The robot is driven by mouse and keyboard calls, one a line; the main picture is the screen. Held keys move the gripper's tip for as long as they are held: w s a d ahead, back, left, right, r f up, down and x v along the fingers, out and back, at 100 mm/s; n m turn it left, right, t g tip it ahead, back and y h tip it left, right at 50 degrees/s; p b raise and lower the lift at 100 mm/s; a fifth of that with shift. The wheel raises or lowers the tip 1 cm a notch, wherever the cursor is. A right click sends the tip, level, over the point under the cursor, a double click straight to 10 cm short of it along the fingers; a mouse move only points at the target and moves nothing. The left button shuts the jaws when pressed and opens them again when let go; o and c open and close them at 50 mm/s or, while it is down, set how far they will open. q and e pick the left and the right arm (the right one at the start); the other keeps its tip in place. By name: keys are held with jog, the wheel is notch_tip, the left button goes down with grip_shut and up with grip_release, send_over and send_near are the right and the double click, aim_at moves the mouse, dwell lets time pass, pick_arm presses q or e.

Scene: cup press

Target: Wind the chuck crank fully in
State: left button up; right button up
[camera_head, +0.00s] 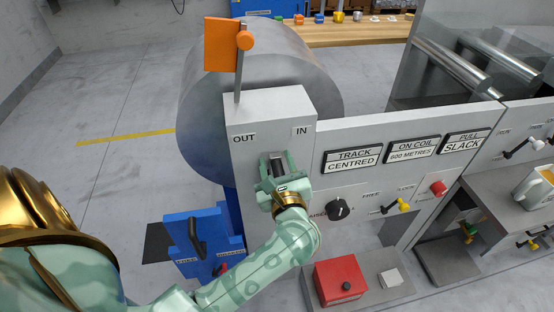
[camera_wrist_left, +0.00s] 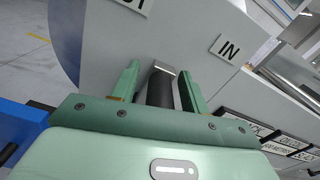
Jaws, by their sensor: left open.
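The chuck crank shows a dark round grip and a silver arm (camera_head: 277,163) on the front of the grey housing (camera_head: 262,112), below the labels OUT and IN. My left gripper (camera_head: 273,170) is at the crank, its wrist hiding the lower part. In the left wrist view the dark crank grip (camera_wrist_left: 160,88) stands between the two open green fingers (camera_wrist_left: 159,82), one on each side of it. Whether either finger touches it I cannot tell. The IN label (camera_wrist_left: 229,47) is to the right of the crank. My right gripper is not in view.
A large grey coil drum (camera_head: 200,110) stands behind the housing. An orange plate (camera_head: 221,44) and a knobbed rod (camera_head: 246,42) rise above it. To the right are a black knob (camera_head: 339,209) and a yellow-tipped lever (camera_head: 403,206). A red box (camera_head: 340,282) sits below.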

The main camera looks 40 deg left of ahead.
pick_arm(q)
grip_shut()
jog(key=shift+w+d+m, duration=0.15)
jog(key=shift+m, duration=0.25)
